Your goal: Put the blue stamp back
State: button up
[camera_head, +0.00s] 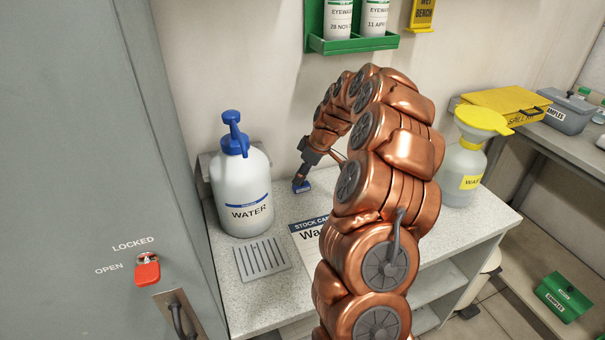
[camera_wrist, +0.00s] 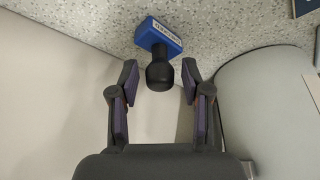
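The blue stamp (camera_head: 301,187) stands on the speckled bench top near the back wall, right of the water jug. In the wrist view the stamp (camera_wrist: 158,36) shows its blue block with a white label and its black knob handle pointing toward my gripper. My gripper (camera_wrist: 160,80) is open, with one finger on each side of the knob and a visible gap on both sides. In the head view my gripper (camera_head: 303,172) is just above the stamp, small and partly merged with it. I cannot tell how deep the knob is between the fingertips.
A white water jug (camera_head: 238,185) with a blue pump stands left of my gripper. A stock card (camera_head: 310,232) and a slotted drain plate (camera_head: 262,258) lie in front. A waste bottle with yellow funnel (camera_head: 465,160) stands right. A green eyewash shelf (camera_head: 350,44) hangs above.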

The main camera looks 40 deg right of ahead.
dwell(0.3)
jog(key=shift+r, duration=0.2)
jog(key=b+v, duration=0.1)
jog(key=v, duration=1.1)
jog(key=shift+d+b, duration=0.1)
jog(key=shift+b, duration=0.25)
